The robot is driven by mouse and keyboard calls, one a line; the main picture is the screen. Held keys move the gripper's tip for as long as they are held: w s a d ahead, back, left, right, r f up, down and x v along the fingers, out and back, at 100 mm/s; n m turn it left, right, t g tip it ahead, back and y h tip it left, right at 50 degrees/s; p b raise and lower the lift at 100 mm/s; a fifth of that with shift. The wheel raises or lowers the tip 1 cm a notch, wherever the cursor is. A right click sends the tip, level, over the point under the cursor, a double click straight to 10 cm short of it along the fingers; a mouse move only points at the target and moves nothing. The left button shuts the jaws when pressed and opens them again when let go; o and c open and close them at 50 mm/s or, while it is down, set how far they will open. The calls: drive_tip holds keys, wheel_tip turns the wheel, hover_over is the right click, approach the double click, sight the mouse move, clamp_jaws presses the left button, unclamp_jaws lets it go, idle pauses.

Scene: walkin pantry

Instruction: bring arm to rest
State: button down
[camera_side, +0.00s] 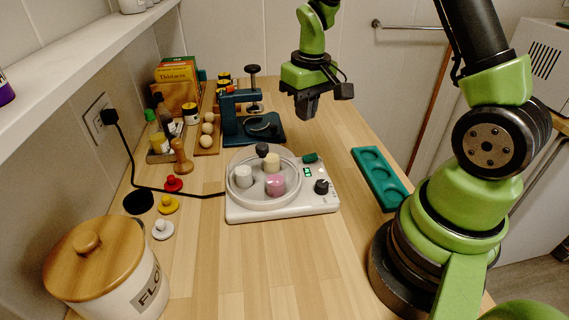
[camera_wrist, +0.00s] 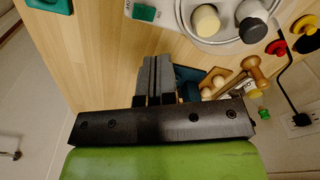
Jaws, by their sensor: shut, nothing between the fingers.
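My gripper (camera_side: 308,108) hangs in the air above the far part of the wooden counter, fingers pointing down, to the right of the blue press. It is shut and empty. In the wrist view its two fingers (camera_wrist: 156,75) lie side by side with nothing between them. It touches no object that I can see. My green arm rises from its base at the right of the counter in the side view.
A white device (camera_side: 285,210) with a clear round dish holds several small cylinders. A green tray (camera_side: 380,178) with round hollows lies right of it. The blue press (camera_side: 230,118), egg rack (camera_side: 207,135), bottles and flour jar (camera_side: 105,275) line the left. The counter's middle front is clear.

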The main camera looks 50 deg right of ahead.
drive_tip(key=s+a+r+t, duration=0.2)
drive_tip(key=s+a+r, duration=0.1)
drive_tip(key=r, duration=0.3)
drive_tip(key=s+a+r+t, duration=0.1)
drive_tip(key=s+a+r, duration=0.1)
drive_tip(key=a+r, duration=0.3)
drive_tip(key=s+a+r+t+y, duration=0.1)
drive_tip(key=s+a+r, duration=0.1)
drive_tip(key=s, duration=0.3)
drive_tip(key=s+a+r+t+y, duration=0.1)
drive_tip(key=s+a+r+t, duration=0.1)
drive_tip(key=s, duration=0.3)
drive_tip(key=shift+s+r+m, duration=0.25)
drive_tip(key=shift+r+m, duration=0.15)
drive_tip(key=shift+r, duration=0.45)
drive_tip(key=shift+a, duration=0.1)
